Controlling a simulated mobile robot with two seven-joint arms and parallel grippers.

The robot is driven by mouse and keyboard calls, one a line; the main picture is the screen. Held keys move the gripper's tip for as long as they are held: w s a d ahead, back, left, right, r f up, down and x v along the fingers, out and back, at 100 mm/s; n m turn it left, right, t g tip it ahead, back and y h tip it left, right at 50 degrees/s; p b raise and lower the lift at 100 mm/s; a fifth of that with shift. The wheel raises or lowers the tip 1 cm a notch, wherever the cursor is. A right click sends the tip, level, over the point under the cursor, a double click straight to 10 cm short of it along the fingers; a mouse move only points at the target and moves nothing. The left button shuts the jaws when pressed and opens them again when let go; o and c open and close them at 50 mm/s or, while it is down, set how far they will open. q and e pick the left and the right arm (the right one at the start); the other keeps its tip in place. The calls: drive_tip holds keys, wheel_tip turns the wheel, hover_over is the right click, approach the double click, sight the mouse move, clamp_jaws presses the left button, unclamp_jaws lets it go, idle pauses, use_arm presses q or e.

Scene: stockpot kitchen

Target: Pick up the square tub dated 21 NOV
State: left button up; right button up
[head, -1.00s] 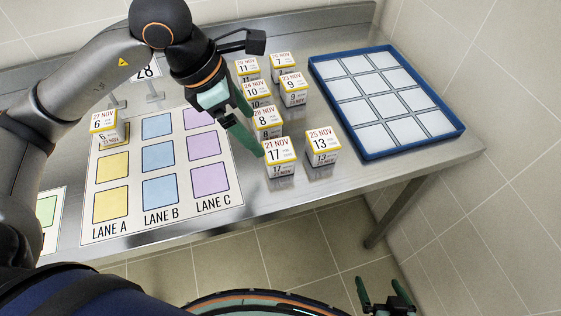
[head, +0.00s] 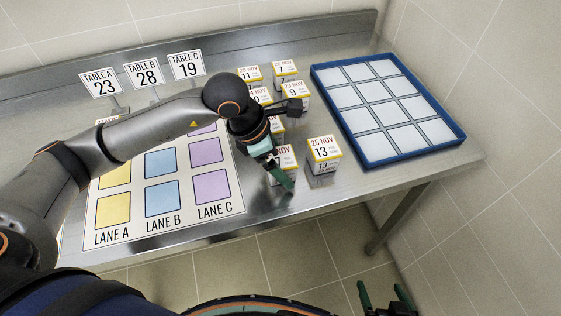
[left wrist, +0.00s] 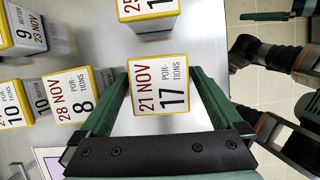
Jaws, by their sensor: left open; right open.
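The square tub dated 21 NOV (left wrist: 160,88), with a white and yellow lid marked 17 portions, stands on the steel table. In the left wrist view it is between the two green fingers of my left gripper (left wrist: 160,74), which is open with one finger on each side. Whether the fingers touch it I cannot tell. In the head view the tub (head: 289,157) is partly hidden behind my left gripper (head: 280,174). My right gripper (head: 387,298) is open and empty at the bottom right of the head view, off the table.
The 25 NOV tub (head: 323,150) stands close on the right. The 28 NOV tub (left wrist: 70,97) is close beside one finger. More tubs stand behind. A blue-rimmed tray (head: 367,157) with empty squares lies at right. The lane mat (head: 140,225) lies at left, partly under my arm.

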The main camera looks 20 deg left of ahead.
use_arm(q)
drive_tip(key=shift+f, duration=0.15)
drive_tip(key=c, duration=1.4)
drive_tip(key=shift+c, duration=0.2)
use_arm(e)
drive_tip(key=shift+f, duration=0.1)
use_arm(q)
drive_tip(key=shift+w+r, duration=0.1)
drive_tip(key=shift+r, duration=0.55)
drive_tip(key=s+d+r+b, duration=0.1)
drive_tip(key=s+r+b, duration=0.7)
drive_tip(key=s+r, duration=0.3)
drive_tip(key=s, duration=0.3)
drive_tip(key=shift+r, duration=0.4)
use_arm(e)
drive_tip(key=shift+n+y, duration=0.4)
drive_tip(key=shift+y, duration=0.1)
drive_tip(key=a+f, duration=0.1)
drive_tip(key=w+a+f, duration=0.1)
drive_tip(key=f, duration=0.1)
drive_tip(key=w+a+f, duration=0.1)
drive_tip(key=shift+a+f, duration=0.15)
drive_tip(key=shift+a, duration=0.15)
